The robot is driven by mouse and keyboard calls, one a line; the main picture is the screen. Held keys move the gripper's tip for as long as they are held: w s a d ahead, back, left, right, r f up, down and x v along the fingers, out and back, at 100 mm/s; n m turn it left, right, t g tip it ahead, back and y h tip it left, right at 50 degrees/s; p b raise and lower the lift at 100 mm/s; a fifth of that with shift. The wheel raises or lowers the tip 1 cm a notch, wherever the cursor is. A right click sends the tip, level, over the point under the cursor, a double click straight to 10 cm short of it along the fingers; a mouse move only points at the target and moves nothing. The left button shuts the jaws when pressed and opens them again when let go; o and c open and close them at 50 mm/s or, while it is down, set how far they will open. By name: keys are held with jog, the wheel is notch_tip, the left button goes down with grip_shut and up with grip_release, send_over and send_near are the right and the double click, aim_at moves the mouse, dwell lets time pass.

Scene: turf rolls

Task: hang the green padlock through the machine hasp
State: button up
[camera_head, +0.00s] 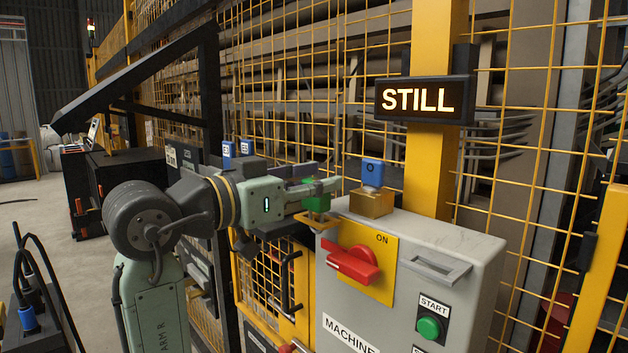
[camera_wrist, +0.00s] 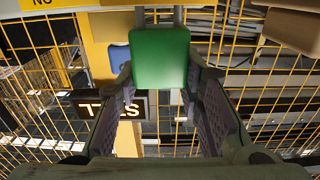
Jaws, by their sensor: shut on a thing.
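The green padlock (camera_head: 317,201) is a small green block between the fingers of my gripper (camera_head: 312,192), above the left top corner of the grey machine box (camera_head: 455,240). In the wrist view the padlock (camera_wrist: 160,58) sits between both fingertips (camera_wrist: 160,75), with grey shackle bars at the top edge. My gripper is shut on it. A tan loop-like bracket (camera_head: 308,223) juts out at the box's upper left edge, just below the padlock; I cannot tell whether it is the hasp. The padlock's shackle end is largely unclear in the head view.
The box carries a red switch handle (camera_head: 353,264) on a yellow ON plate, a grey bracket (camera_head: 435,266) and a green START button (camera_head: 429,328). A brass block (camera_head: 372,203) with a blue piece (camera_head: 373,172) stands on top. Yellow mesh fencing and a lit STILL sign (camera_head: 424,99) are behind.

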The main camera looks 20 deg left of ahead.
jog(key=shift+f+b, duration=0.45)
jog(key=shift+f, duration=0.25)
jog(key=o, duration=1.3)
jog(key=v, duration=1.2)
